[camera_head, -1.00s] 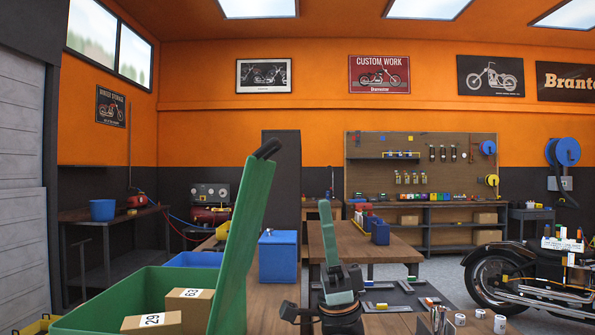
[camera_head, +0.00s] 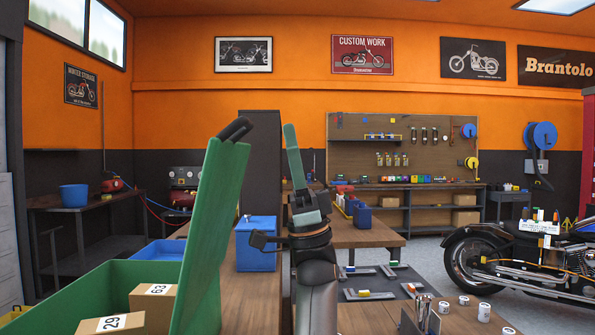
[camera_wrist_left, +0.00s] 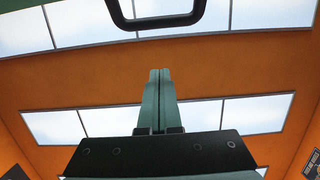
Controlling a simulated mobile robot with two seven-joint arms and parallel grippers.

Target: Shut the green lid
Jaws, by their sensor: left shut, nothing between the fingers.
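The green lid (camera_head: 212,225) stands open, nearly upright and leaning slightly right, on the right side of a green crate (camera_head: 60,307). Its black handle (camera_head: 235,129) is at the top edge. The handle also shows at the top of the left wrist view (camera_wrist_left: 155,22). My left gripper (camera_head: 289,128) is right of the lid in the head view, pointing up, its tip about level with the handle. Its fingers (camera_wrist_left: 158,72) are shut and empty against the ceiling in the wrist view. I see no contact with the lid. My right gripper is not in view.
Cardboard boxes marked 63 (camera_head: 153,305) and 29 (camera_head: 112,323) sit inside the crate. A blue box (camera_head: 256,250) stands behind the lid. A metal cup with tools (camera_head: 420,315) and a motorcycle (camera_head: 520,260) are to the right.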

